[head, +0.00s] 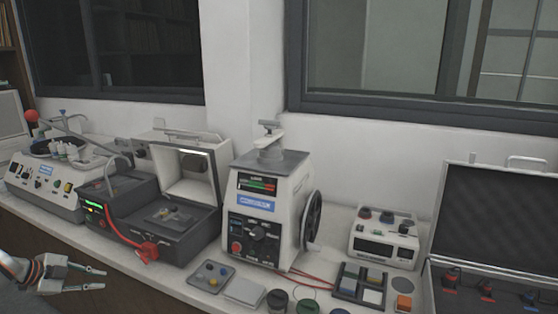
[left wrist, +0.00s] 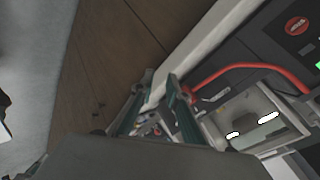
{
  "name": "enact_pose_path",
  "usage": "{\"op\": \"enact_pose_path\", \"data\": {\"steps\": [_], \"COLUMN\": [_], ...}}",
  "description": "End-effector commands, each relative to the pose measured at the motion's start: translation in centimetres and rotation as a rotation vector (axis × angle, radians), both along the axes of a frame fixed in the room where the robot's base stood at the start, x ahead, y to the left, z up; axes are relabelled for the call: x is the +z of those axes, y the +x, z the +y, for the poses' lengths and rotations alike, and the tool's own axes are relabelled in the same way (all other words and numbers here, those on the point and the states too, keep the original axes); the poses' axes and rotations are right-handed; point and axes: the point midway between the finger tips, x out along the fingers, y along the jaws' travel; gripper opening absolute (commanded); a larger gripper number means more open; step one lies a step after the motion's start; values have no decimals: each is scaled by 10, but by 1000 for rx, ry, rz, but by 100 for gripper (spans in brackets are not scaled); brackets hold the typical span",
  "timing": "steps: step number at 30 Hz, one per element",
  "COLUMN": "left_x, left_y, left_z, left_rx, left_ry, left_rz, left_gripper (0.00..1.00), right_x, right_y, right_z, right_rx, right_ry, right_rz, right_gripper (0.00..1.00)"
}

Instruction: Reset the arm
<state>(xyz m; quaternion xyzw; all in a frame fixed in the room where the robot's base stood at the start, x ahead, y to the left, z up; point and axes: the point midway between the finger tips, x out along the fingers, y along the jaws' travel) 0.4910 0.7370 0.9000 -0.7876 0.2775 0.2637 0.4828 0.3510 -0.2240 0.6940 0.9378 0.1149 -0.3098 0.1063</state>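My left gripper (head: 104,279) is at the lower left of the head view, in front of the bench edge. Its two fingers are apart with nothing held between them. In the left wrist view the fingertips (left wrist: 160,78) show apart against the bench front. The mounting press (head: 270,205), a white machine with a grey top, a clamp and a black handwheel (head: 312,220) on its right side, stands mid-bench, well to the right of my gripper. My right gripper is in neither view.
A dark machine with an open lid (head: 190,174) and red cable (head: 124,233) stands left of the press. A polishing machine (head: 42,187) is farther left.

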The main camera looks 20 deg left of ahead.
Motion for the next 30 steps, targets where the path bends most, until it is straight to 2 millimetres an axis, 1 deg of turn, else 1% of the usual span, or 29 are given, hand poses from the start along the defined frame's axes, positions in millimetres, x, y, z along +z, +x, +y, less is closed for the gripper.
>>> {"op": "enact_pose_path", "data": {"steps": [1, 2, 3, 5, 6, 8, 9, 11, 12, 14, 15, 17, 18, 20, 21, 22, 23, 24, 26, 27, 30], "left_x": [-32, -48, -68, -97, -114, -139, -154, -174, -186, -202, -210, -221, -227, -233, -236, -238, -238, -239, -237, -235, -226], "left_y": [-16, -25, -36, -51, -60, -74, -83, -95, -103, -113, -119, -127, -131, -137, -140, -142, -143, -145, -146, -147, -145], "left_z": [-17, -26, -39, -61, -77, -102, -120, -149, -168, -198, -218, -249, -269, -300, -321, -336, -351, -371, -400, -418, -458], "left_rx": [24, 38, 56, 85, 104, 133, 152, 183, 204, 235, 255, 287, 308, 341, 363, 380, 396, 418, 451, 474, 524], "left_ry": [-43, -62, -85, -119, -143, -178, -202, -237, -259, -292, -314, -349, -371, -404, -426, -442, -460, -481, -512, -534, -581], "left_rz": [-1, -1, -2, -5, -6, -6, -7, -6, -5, -5, -4, -2, -1, 1, 4, 5, 7, 10, 15, 19, 27], "left_gripper": [15, 15, 15, 15, 15, 15, 15, 15, 15, 15, 15, 15, 15, 15, 15, 15, 15, 15, 15, 15, 15], "right_x": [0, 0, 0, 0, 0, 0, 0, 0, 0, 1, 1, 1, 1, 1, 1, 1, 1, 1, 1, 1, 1], "right_y": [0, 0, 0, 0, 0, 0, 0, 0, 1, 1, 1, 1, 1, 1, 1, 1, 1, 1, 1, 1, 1], "right_z": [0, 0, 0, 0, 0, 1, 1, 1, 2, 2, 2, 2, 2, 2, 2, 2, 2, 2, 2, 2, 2], "right_rx": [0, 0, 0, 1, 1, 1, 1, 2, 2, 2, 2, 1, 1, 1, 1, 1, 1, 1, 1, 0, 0], "right_ry": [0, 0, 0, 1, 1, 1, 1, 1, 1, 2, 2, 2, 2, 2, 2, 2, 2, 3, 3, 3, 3], "right_rz": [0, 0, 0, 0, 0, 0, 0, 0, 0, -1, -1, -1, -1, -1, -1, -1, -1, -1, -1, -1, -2], "right_gripper": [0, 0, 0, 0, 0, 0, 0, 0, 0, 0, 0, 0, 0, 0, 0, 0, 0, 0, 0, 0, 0]}}
